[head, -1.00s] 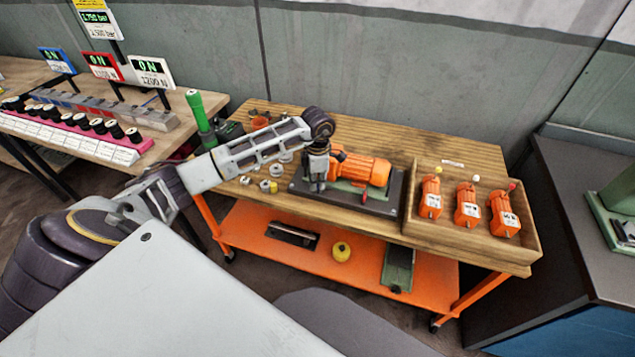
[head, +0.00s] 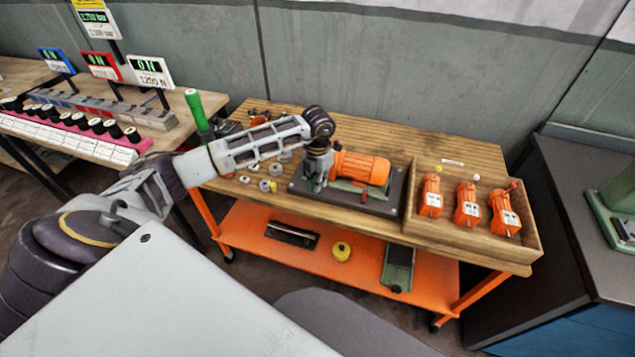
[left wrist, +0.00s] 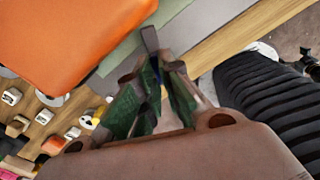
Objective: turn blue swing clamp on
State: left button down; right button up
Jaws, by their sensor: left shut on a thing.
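My left gripper (head: 316,184) is at the left end of the orange motor (head: 362,168), low over the dark base plate (head: 385,203). In the left wrist view its green-padded fingers (left wrist: 163,78) are closed around a narrow dark grey bar (left wrist: 150,40). A small blue patch (left wrist: 157,90) shows between the pads, so this looks like the blue swing clamp. Most of the clamp is hidden by the hand, and I cannot tell its swing position. The motor's orange body (left wrist: 75,35) fills the upper left of the wrist view. My right gripper does not show.
A wooden tray (head: 470,243) with several small orange motors stands at the right of the wooden bench. Loose rings (head: 253,167) lie left of the base plate. Blue (head: 56,62), red and white displays stand further left.

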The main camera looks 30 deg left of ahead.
pick_arm(q)
jog(key=n, duration=0.3)
jog(key=shift+d, duration=0.1)
jog(key=shift+n, duration=0.6)
jog(key=c, duration=1.7)
grip_release()
jog(key=shift+o, duration=0.5)
jog(key=shift+r, duration=0.1)
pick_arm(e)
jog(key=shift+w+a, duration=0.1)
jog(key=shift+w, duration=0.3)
